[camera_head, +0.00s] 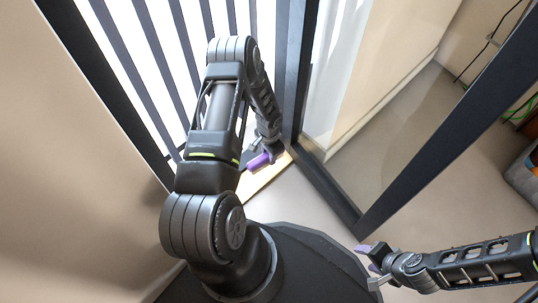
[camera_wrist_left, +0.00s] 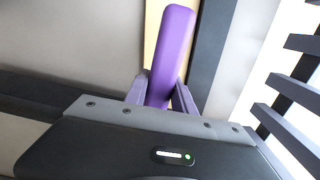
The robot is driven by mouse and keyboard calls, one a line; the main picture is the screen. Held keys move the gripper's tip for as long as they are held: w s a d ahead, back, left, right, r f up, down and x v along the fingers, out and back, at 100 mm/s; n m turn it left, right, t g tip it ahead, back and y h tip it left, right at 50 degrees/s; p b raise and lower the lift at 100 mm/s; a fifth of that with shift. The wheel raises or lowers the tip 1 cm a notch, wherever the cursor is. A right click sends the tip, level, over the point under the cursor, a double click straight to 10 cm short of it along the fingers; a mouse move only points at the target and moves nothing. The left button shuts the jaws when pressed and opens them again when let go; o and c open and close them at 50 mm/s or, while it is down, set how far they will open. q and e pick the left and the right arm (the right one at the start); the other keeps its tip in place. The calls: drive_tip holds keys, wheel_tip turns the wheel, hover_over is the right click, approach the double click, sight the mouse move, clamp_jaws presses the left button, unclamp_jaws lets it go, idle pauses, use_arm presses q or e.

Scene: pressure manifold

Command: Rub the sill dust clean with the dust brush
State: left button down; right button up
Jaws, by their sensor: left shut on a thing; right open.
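My left gripper (camera_head: 270,147) is shut on the purple dust brush (camera_head: 258,161), down by a pale yellow sill board (camera_head: 267,174) in the head view. In the left wrist view the brush (camera_wrist_left: 172,50) stands out between the two fingers of my left gripper (camera_wrist_left: 162,92), with the yellow sill (camera_wrist_left: 152,35) behind it. The bristles are hidden, and I cannot tell whether the brush touches the sill. No dust can be made out on the visible part of the sill. My right gripper (camera_head: 368,262) is open and empty at the lower right.
A slatted window (camera_head: 180,60) with dark bars stands behind the left arm. A dark frame post (camera_head: 293,70) rises right beside the sill, and a dark-framed glass panel (camera_head: 390,130) stands to the right. A beige wall (camera_head: 90,150) fills the left. Open floor (camera_head: 310,215) lies in front of the sill.

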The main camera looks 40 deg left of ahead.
use_arm(q)
drive_tip(key=shift+r+p, duration=1.1)
drive_tip(key=shift+r, duration=0.45)
drive_tip(key=shift+f, duration=0.1)
